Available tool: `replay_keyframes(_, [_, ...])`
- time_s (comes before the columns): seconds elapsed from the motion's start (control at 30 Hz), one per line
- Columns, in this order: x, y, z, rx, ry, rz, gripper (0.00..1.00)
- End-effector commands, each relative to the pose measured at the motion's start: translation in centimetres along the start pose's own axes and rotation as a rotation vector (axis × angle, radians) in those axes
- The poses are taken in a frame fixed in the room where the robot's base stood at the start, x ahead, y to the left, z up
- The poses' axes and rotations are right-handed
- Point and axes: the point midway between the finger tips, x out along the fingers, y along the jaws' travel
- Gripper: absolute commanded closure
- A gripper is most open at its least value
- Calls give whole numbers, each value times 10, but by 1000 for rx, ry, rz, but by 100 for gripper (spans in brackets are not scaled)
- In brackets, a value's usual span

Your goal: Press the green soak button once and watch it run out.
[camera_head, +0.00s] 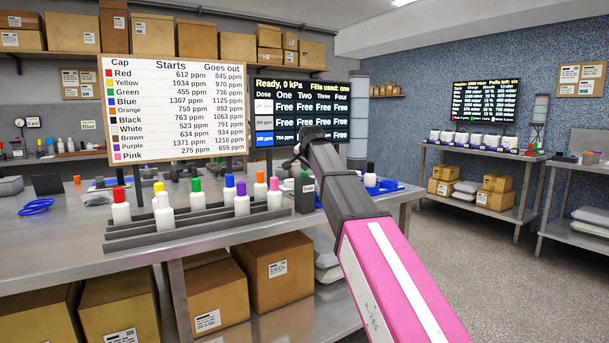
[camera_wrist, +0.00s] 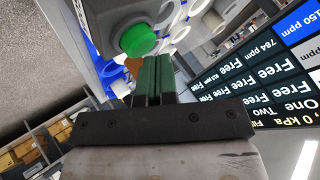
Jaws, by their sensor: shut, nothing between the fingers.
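In the head view my gripper (camera_head: 300,160) is over the right part of the bench, mostly hidden by my arm. A dark labelled box (camera_head: 305,196) stands below it. The dose screen (camera_head: 300,86) reads "Ready, 0 kPa", "Fills used: one", with "Free" in the visible slots.
Several capped bottles stand in a dark rack (camera_head: 150,236) on the metal bench (camera_head: 50,250). A white chart (camera_head: 174,108) stands behind them. Blue tubing (camera_head: 36,207) lies at left. Boxes fill the lower shelf. A second screen (camera_head: 486,101) hangs at the back right. The floor at right is clear.

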Motion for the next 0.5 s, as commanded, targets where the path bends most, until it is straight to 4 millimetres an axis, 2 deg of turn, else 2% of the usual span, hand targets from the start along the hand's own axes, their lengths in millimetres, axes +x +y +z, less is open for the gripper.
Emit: replay_keyframes(0.5, [4, 3, 3, 0, 0, 0, 100])
